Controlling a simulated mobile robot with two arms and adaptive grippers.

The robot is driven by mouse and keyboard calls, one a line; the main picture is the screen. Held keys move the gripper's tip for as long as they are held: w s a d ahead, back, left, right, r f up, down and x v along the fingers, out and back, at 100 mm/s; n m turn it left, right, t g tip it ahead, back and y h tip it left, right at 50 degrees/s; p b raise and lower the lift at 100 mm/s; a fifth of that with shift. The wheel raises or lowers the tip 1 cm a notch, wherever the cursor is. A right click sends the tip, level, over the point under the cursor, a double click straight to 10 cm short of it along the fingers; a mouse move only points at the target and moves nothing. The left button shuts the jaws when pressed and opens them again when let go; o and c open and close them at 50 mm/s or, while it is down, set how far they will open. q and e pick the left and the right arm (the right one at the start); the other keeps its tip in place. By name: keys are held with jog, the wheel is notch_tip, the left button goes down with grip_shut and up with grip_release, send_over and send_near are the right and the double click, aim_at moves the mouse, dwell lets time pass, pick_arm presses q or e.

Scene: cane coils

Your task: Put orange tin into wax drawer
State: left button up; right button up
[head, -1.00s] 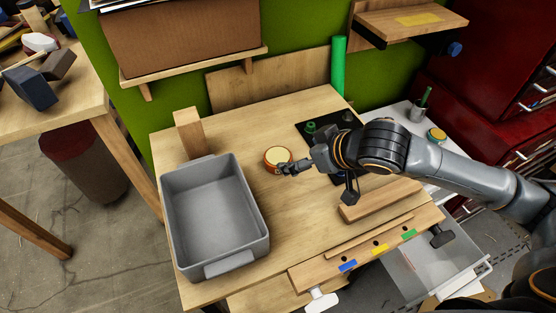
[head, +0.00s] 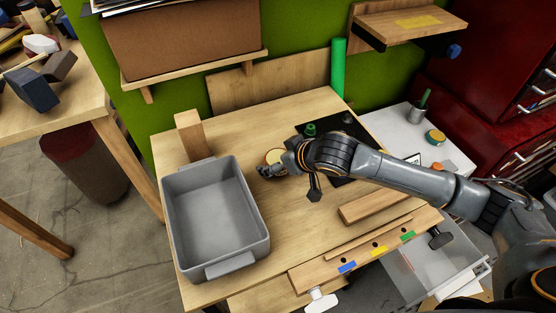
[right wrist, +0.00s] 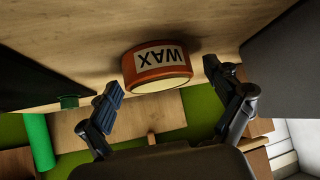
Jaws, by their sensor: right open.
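The orange tin (head: 274,155) stands on the wooden bench, right of the grey bin, partly hidden by my right gripper in the head view. In the right wrist view the tin (right wrist: 157,66) shows a pale label reading WAX, upside down in the picture. My right gripper (head: 268,171) is open at the tin, and in the right wrist view its fingers (right wrist: 163,80) are spread to either side of it, not closed on it. A pale drawer (head: 440,262) stands pulled out at the lower right; I see no label on it. My left gripper is out of view.
The grey bin (head: 215,268) stands close left of the tin. A wood block (head: 190,134) is behind it. A dark mat (head: 372,148) with small items lies behind my right arm, and a wooden bar (head: 370,204) in front. A second round tin (head: 435,137) sits on the white surface.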

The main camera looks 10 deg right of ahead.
jog(key=shift+r, duration=0.1)
jog(key=c, duration=1.6)
